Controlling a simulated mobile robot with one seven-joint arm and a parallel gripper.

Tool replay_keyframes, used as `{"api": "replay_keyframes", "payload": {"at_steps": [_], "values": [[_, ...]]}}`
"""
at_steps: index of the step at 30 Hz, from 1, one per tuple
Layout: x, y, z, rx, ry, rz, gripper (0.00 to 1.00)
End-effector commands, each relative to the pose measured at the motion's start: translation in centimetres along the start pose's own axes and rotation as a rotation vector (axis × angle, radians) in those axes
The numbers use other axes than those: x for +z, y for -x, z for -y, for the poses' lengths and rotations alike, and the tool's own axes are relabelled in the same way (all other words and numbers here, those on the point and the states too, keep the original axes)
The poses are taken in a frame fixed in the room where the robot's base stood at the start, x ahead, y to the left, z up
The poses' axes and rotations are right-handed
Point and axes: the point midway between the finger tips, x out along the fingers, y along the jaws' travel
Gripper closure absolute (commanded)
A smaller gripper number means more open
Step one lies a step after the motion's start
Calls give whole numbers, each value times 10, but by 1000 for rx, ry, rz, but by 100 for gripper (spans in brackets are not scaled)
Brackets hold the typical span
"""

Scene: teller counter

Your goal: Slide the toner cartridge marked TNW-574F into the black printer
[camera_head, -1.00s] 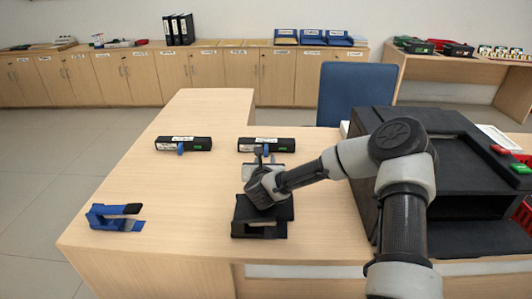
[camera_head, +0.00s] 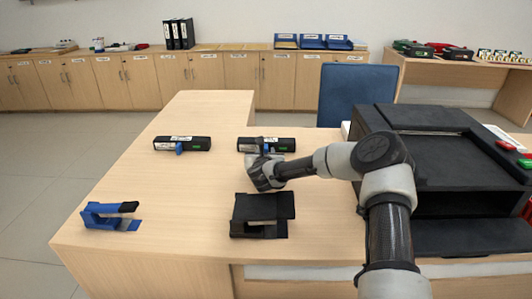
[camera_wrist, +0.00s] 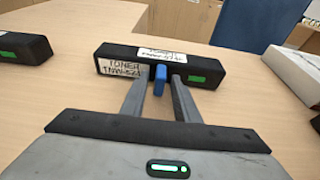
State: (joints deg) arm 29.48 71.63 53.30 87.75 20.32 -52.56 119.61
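Two black toner cartridges lie on the counter: one at left (camera_head: 170,143) and one at right (camera_head: 285,145). The right cartridge, also in the wrist view (camera_wrist: 205,64), has white labels, a green patch and a blue tab (camera_wrist: 160,81) facing me. Its label starts "TONER TNW", but the rest is too blurred to read surely. My gripper (camera_head: 265,157) is at this cartridge's near side. In the wrist view its fingers (camera_wrist: 159,84) are open, one on each side of the blue tab, with gaps showing. The black printer (camera_head: 435,150) stands at right, its front opening facing me.
A black bracket-like stand (camera_head: 262,205) sits on the counter nearer me, and a similar blue item (camera_head: 110,216) is at the left edge. A blue chair (camera_head: 355,92) stands behind the counter. The counter between the left cartridge and the black stand is clear.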

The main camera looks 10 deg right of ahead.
Motion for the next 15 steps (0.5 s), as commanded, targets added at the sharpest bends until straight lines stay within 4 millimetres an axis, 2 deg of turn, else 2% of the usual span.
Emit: {"api": "replay_keyframes", "payload": {"at_steps": [2, 12, 15], "values": [[0, 0, 0, 0, 0, 0, 72], [0, 0, 0, 0, 0, 0, 100], [0, 0, 0, 0, 0, 0, 100]]}}
